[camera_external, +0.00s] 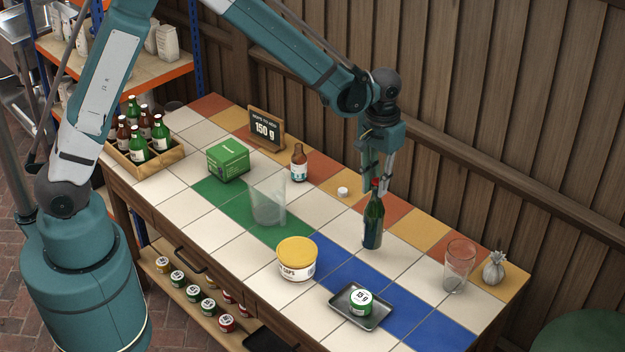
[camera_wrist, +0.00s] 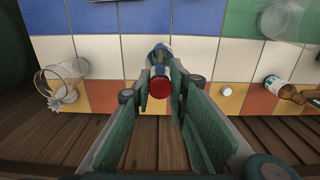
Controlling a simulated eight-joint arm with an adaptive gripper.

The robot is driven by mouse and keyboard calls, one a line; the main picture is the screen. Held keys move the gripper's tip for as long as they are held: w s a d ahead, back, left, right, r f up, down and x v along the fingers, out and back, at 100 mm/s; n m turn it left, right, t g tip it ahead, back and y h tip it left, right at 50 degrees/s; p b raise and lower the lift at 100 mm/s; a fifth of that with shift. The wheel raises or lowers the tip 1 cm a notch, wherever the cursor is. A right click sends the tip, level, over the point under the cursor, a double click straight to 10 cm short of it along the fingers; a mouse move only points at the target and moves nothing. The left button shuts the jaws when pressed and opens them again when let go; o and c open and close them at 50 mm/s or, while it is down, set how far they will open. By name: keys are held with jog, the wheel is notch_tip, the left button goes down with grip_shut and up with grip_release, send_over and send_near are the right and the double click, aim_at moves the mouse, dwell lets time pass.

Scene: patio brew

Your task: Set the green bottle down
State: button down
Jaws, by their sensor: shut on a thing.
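The green bottle (camera_external: 373,224) is upright over the white tiles of the table (camera_external: 335,231), right of its middle. It has a red cap and a dark label. My gripper (camera_external: 376,186) points down and is shut on its neck. In the wrist view the bottle's red cap (camera_wrist: 160,86) shows between the two fingers of my gripper (camera_wrist: 161,76). I cannot tell whether the base touches the tiles.
A brown bottle (camera_external: 299,163) and a white cap (camera_external: 342,191) stand behind left. Glasses (camera_external: 458,266) (camera_external: 267,200) stand either side. White tiles around the bottle are clear.

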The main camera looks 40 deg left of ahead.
aim_at(376, 194)
jog(key=shift+f, duration=1.95)
jog(key=c, duration=2.2)
grip_release()
jog(key=shift+c, duration=0.2)
jog(key=shift+r, duration=6.15)
